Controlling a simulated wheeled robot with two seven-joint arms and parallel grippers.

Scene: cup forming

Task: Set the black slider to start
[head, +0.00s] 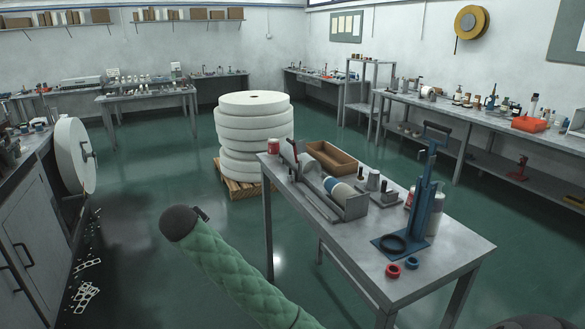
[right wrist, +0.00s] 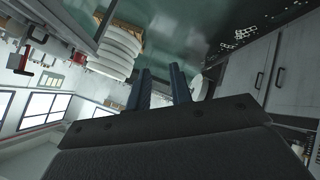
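I cannot tell for sure which part is the black slider. A green padded arm of mine rises from the bottom of the head view, left of the table; no gripper fingers show clearly there. In the right wrist view, my right gripper (right wrist: 163,88) has its two dark fingers apart, with nothing between them.
A blue press (head: 422,205), a brown tray (head: 326,157) and two small rings (head: 393,270) share the table. A stack of white discs (head: 254,130) stands behind it. Cabinets (head: 35,235) line the left. Green floor lies open between.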

